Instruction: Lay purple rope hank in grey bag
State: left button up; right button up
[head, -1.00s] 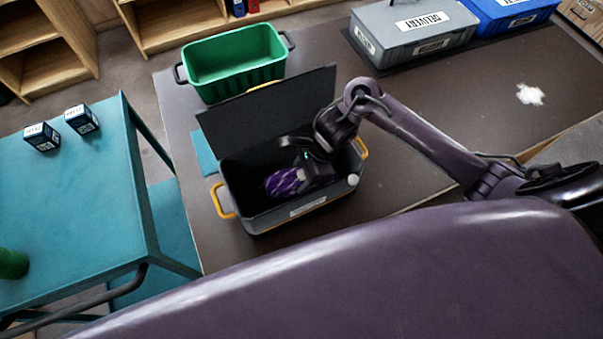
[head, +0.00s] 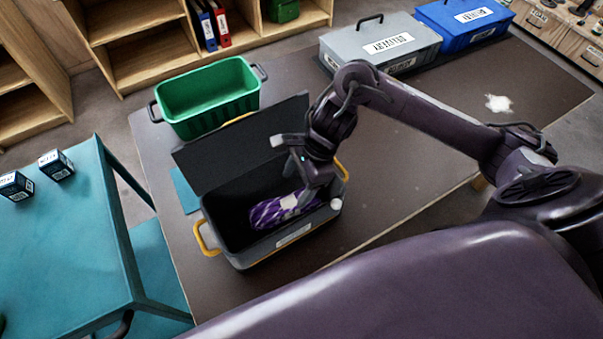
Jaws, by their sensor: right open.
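The purple rope hank (head: 280,210) lies inside the open grey bag (head: 240,258), towards its front right part. The bag has yellow handles, and its dark lid stands open at the back. My right gripper (head: 297,170) is open above the right part of the bag, over the hank. It appears apart from the hank, though the arm hides part of the bag's right side. My left gripper is not in view.
A green bin (head: 210,117) stands behind the bag on the brown table (head: 420,140). A grey delivery box (head: 380,50) and a blue one (head: 465,22) stand at the back right. A teal table (head: 60,240) with two small dark boxes is at left. The table's right side is mostly clear.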

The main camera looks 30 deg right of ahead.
jog(key=shift+v, duration=1.55)
